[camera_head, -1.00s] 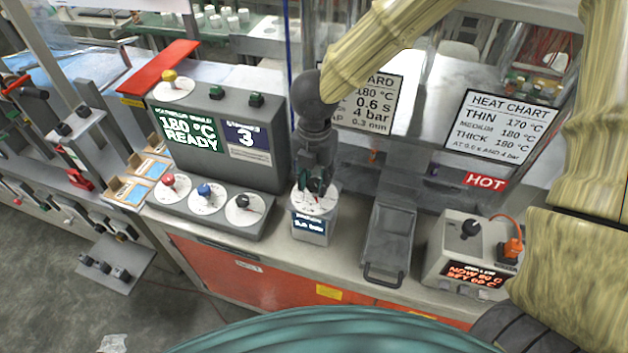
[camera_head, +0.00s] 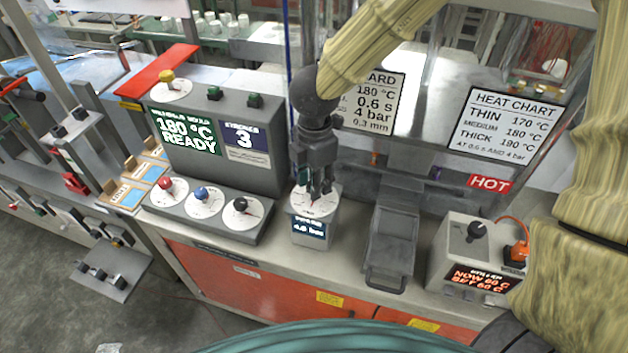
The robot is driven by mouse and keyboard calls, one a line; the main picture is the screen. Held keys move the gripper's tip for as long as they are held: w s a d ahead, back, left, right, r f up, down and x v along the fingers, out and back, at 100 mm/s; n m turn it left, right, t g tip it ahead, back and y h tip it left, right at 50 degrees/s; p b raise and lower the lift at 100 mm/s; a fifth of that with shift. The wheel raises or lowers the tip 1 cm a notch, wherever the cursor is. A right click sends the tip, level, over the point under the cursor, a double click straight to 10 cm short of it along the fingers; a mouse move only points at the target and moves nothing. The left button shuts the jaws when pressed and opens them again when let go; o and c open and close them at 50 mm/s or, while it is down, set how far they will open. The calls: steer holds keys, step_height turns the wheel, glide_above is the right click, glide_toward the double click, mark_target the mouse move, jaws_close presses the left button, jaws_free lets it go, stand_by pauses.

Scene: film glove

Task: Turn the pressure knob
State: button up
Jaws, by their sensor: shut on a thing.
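The pressure unit is a small grey box (camera_head: 311,236) on the bench, with a white dial (camera_head: 301,203) on its sloped top. Its dark blue display (camera_head: 309,228) is small and seems to read about 4 bar. My dark gripper (camera_head: 318,191) points down over the dial from above, shut on the pressure knob. The fingers hide most of the knob.
Left stands a grey console reading 180 °C READY (camera_head: 187,133), with red, blue and black knobs in front. Right are a grey metal tray (camera_head: 389,245) and a heater box (camera_head: 474,262) with a black knob. Chart signs (camera_head: 503,127) stand behind.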

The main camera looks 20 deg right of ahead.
steer(key=shift+w+r, duration=0.1)
steer(key=o, duration=1)
step_height(320, 180, up, 12)
stand_by(0.5)
